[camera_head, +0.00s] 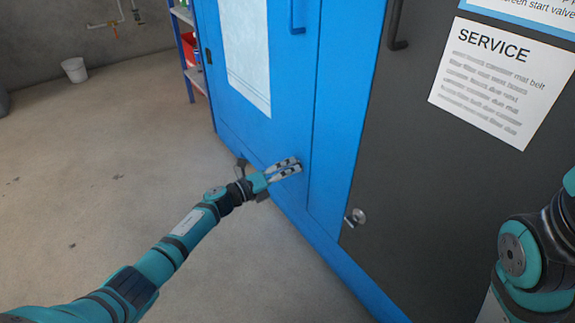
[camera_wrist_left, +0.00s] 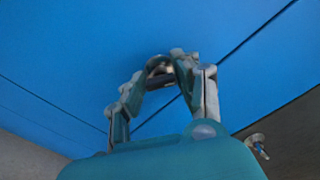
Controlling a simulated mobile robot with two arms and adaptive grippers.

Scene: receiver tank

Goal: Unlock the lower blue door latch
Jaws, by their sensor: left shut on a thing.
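In the left wrist view the lower latch (camera_wrist_left: 158,68), a small round metal piece with a dark part, sits between the fingertips. The fingers are shut on it. In the head view the fingers hide this latch, and its turn angle is hard to tell. My right gripper is out of view; only part of my right arm shows at the right edge.
A grey door (camera_head: 410,150) stands to the right, with a similar metal latch (camera_head: 355,217), a dark handle (camera_head: 394,28) and a service notice (camera_head: 500,80). A shelf (camera_head: 188,50) and a white bucket (camera_head: 75,70) stand behind. The concrete floor at left is clear.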

